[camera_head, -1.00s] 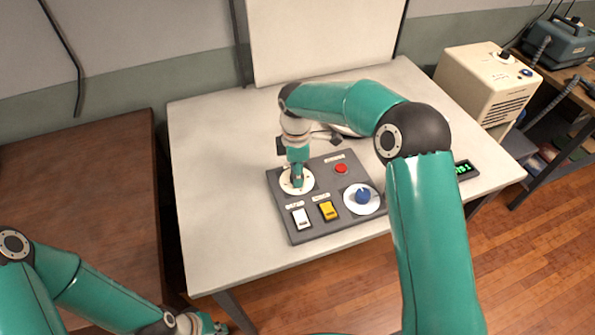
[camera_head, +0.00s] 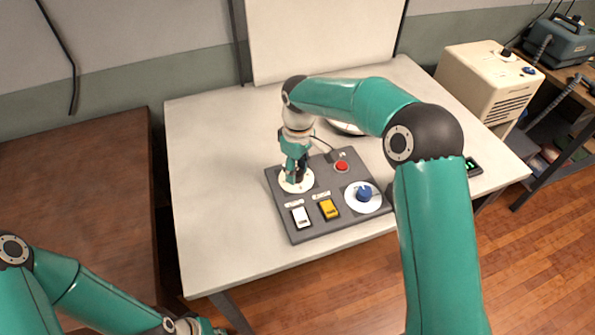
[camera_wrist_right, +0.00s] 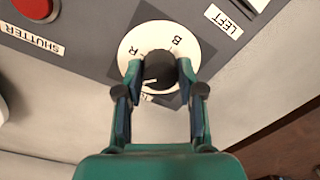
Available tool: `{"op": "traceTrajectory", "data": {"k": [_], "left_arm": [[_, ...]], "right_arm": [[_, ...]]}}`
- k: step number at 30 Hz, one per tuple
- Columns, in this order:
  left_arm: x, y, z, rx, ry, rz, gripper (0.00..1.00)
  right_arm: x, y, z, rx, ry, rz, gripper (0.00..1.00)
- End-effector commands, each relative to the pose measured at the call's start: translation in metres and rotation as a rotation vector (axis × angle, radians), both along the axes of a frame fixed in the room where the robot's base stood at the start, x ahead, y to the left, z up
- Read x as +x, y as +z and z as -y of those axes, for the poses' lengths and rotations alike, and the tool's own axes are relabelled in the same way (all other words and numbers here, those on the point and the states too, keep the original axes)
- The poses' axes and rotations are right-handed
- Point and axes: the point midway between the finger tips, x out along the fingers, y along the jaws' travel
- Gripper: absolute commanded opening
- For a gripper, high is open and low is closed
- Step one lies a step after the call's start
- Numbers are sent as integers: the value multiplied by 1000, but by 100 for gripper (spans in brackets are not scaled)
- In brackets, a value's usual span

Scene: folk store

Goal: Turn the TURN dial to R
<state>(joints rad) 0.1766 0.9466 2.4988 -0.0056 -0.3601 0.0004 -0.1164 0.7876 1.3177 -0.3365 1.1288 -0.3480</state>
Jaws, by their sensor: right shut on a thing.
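The dial is a round white plate (camera_head: 308,183) with a dark knob (camera_wrist_right: 160,72), at the back left of the grey panel (camera_head: 330,227). My right gripper (camera_head: 295,177) comes down on it from above. In the right wrist view its fingertips (camera_wrist_right: 160,66) are shut on the knob's two sides. A B shows at the plate's upper right. The dial's name label is mostly hidden by the gripper. My left gripper (camera_head: 207,326) is at the bottom edge, partly cut off.
The panel also has a red button (camera_head: 341,166), a blue knob on a white disc (camera_head: 364,193), a white switch (camera_head: 300,217) and a yellow switch (camera_head: 329,209). A small dark display (camera_head: 472,167) lies at the table's right. The table's (camera_head: 215,205) left side is clear.

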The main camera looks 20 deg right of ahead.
Motion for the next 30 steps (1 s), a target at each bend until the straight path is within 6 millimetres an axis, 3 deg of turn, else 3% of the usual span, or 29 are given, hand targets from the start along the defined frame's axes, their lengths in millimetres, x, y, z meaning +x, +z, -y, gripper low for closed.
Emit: {"op": "traceTrajectory", "data": {"k": [18, 30], "left_arm": [[0, -19, 0, 0, 0, 0, 0], [0, -24, 0, 0, 0, 0, 0]], "right_arm": [[2, 1, 1, 3, -565, 10, 3], [2, 2, 1, 3, -766, 11, 3]]}}
